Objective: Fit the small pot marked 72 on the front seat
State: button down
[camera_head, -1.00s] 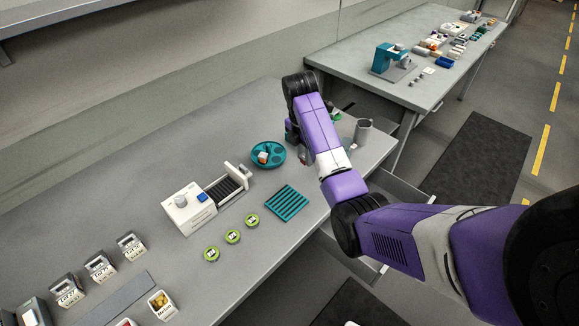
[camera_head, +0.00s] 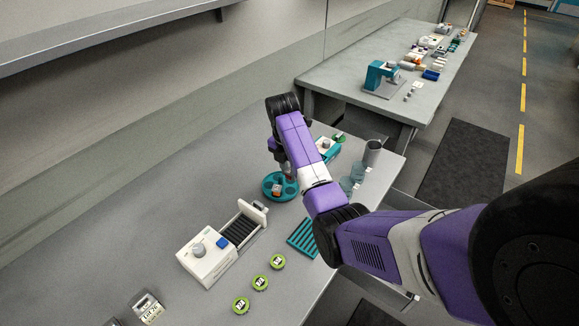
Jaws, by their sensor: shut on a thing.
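A round teal tray (camera_head: 268,194) with several round seats stands on the bench, left of and below my forearm. A small white-and-orange pot (camera_head: 277,188) sits in or on it, toward the front; its mark is too small to read. My gripper (camera_head: 288,176) points down over the tray's right side, partly hidden by my purple arm. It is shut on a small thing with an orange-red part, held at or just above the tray. I cannot tell its mark or whether it touches a seat.
A white machine (camera_head: 207,256) with a dark roller bed stands front left. Green-lidded tins (camera_head: 260,283) line up before it. A teal ribbed rack (camera_head: 303,238) lies near the bench edge. Clear cups (camera_head: 357,172) and a grey cup (camera_head: 372,152) stand to the right.

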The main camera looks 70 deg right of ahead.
jog(key=shift+f+b, duration=0.4)
jog(key=shift+f, duration=2.1)
jog(key=shift+p, duration=0.4)
jog(key=shift+f, duration=0.3)
dwell(0.8)
dwell(0.3)
jog(key=c, duration=1.1)
grip_release()
jog(key=shift+o, duration=0.2)
jog(key=shift+r, duration=0.15)
